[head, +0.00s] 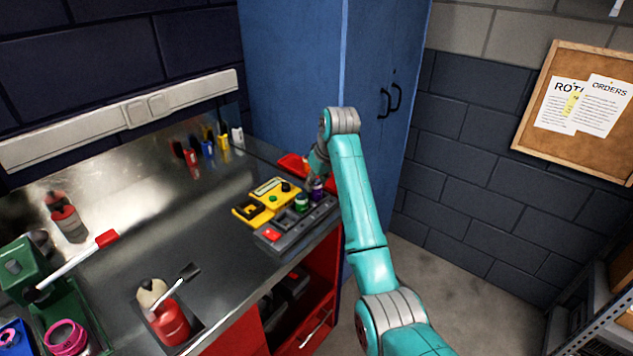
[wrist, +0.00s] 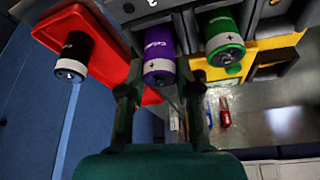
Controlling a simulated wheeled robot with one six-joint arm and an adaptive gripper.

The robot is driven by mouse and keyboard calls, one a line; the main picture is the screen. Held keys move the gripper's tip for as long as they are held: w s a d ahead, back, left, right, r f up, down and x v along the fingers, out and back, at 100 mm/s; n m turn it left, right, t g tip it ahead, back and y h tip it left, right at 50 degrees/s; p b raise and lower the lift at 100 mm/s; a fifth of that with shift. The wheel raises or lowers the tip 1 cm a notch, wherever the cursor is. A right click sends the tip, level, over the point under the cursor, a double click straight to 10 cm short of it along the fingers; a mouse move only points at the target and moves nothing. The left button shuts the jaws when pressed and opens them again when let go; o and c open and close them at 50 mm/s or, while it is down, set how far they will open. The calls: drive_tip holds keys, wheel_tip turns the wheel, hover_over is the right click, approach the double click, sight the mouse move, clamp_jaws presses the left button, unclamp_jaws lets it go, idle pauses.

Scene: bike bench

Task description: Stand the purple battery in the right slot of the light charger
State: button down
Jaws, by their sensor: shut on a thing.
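The purple battery (head: 317,188) is upright at the right end of the grey charger (head: 266,245). In the wrist view the purple battery (wrist: 159,45) is between the fingers of my gripper (wrist: 160,92), which is shut on it. In the head view my gripper (head: 318,172) comes down on it from above. A green battery (head: 302,203) stands in the charger just left of the purple one; it also shows in the wrist view (wrist: 222,40). The purple battery's lower end is hidden, so I cannot tell whether it is fully seated.
A yellow device (head: 254,205) sits behind the charger. A red tray (head: 289,163) lies at the bench's far right, with a black battery (wrist: 75,52) over it in the wrist view. The bench middle is clear.

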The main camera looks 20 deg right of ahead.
drive_tip(key=shift+f, duration=0.6)
idle(0.3)
drive_tip(key=c, duration=1.1)
unclamp_jaws()
drive_tip(key=shift+r, duration=0.15)
